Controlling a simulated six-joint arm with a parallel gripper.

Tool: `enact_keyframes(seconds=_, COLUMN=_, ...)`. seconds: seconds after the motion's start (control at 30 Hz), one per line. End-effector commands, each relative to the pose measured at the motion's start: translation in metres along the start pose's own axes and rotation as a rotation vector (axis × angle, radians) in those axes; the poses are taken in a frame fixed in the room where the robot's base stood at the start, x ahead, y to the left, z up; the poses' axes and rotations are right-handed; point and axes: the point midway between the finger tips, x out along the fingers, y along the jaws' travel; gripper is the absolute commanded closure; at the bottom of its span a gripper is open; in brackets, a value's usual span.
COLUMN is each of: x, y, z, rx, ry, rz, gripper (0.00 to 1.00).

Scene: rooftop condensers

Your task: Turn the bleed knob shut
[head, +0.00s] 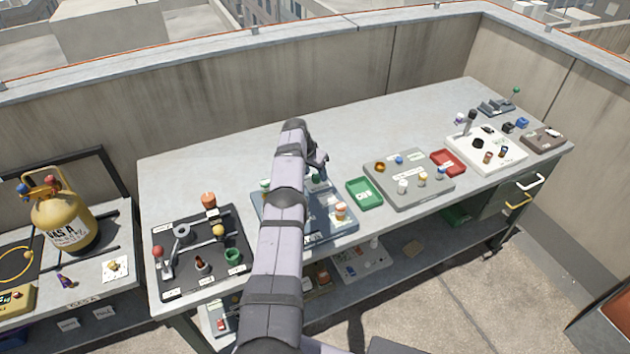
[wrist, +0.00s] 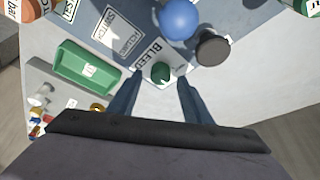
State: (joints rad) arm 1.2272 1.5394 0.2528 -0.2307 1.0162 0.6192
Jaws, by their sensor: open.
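The bleed knob (wrist: 160,72) is a small dark green knob beside a white label reading BLEED (wrist: 152,52) on a blue-grey panel (wrist: 82,38). In the wrist view my gripper (wrist: 160,80) is open, with one dark finger on each side of the knob near its tips. The knob appears between or just beyond the fingertips; I cannot tell the height gap or any contact. In the head view my gripper (head: 318,160) is over the panel (head: 335,229), and my arm covers much of the panel. The knob's pointer position cannot be read.
A blue ball (wrist: 180,18) and a dark round knob (wrist: 213,47) stand close to the bleed knob. A green tray (head: 365,193) lies right of the panel. A grey board (head: 408,178) and a black board (head: 197,275) flank the area. The rear bench is clear.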

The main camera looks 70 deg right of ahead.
Motion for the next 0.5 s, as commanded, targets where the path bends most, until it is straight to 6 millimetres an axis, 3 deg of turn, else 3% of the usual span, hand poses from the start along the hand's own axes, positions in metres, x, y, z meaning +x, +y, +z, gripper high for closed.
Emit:
enact_keyframes(seconds=0.03, x=0.0071, y=0.0, z=0.0018, rx=0.001, ry=0.002, rz=-0.001, gripper=0.55)
enact_keyframes(seconds=0.5, x=0.0132, y=0.0004, z=0.0014, rx=0.0, ry=0.001, rz=-0.002, gripper=0.55)
